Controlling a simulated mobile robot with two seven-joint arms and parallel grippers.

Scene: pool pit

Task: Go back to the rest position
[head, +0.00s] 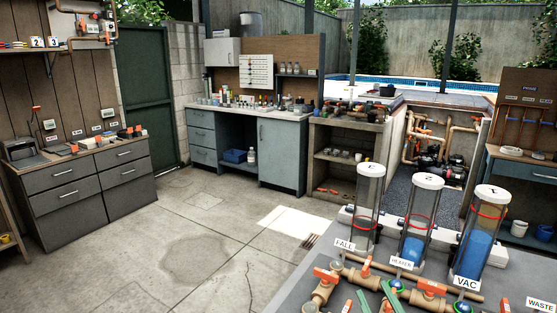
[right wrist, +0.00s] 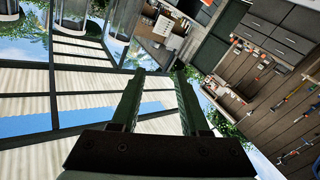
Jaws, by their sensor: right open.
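My right gripper (right wrist: 158,73) shows in the right wrist view with its two dark green fingers apart and nothing between them. In that view the room is strongly tilted, with roof beams and sky on the left. In the head view, green finger-like parts that look like the same gripper (head: 377,297) show at the bottom edge, by the pipes and valves of the grey bench (head: 285,295); whether they touch anything I cannot tell. My left gripper is not in view.
Orange-handled valves (head: 328,277) lie in front. A drawer cabinet (head: 85,190) stands left, a workbench (head: 220,150) at the back. The concrete floor (head: 150,240) between is clear.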

